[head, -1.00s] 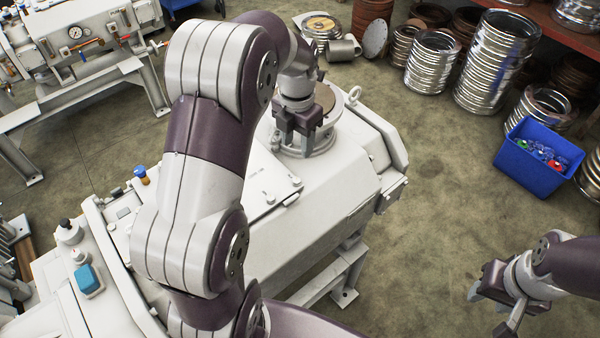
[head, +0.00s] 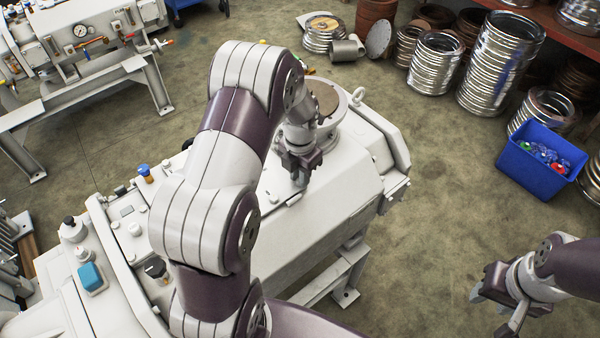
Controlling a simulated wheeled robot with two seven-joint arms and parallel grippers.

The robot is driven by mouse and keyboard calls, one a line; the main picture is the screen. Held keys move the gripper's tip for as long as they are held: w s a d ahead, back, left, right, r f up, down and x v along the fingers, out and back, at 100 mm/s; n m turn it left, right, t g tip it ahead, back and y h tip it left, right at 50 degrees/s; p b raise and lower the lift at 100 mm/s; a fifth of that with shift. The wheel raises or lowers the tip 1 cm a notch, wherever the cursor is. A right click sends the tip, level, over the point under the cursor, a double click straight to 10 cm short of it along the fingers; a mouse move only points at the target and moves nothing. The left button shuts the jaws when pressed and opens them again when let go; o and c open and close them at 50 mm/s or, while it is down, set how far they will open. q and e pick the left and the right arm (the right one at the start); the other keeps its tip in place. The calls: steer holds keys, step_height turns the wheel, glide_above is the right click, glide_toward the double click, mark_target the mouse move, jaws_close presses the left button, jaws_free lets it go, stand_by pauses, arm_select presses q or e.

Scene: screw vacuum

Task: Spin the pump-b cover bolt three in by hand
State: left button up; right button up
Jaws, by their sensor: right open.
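A large white pump (head: 325,215) fills the middle of the head view, with a flat cover plate (head: 275,205) on its sloped top. Small bolt heads sit along the plate's edge; one bolt (head: 274,199) shows near its lower edge. I cannot read which bolt is three. My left gripper (head: 300,178) points down at the plate's upper right edge, and hides what lies under its fingertips. I cannot tell whether its fingers are apart or closed on a bolt. My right gripper (head: 494,312) is open and empty over the floor at the lower right.
A round flanged port (head: 330,108) with an eye bolt rises behind my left gripper. A blue bin (head: 541,160) with coloured parts stands on the floor at right, near stacks of metal rings (head: 500,60). Another pump frame (head: 80,60) is at upper left.

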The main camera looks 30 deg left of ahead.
arm_select(q)
steer(key=shift+m, duration=0.3)
jaws_close()
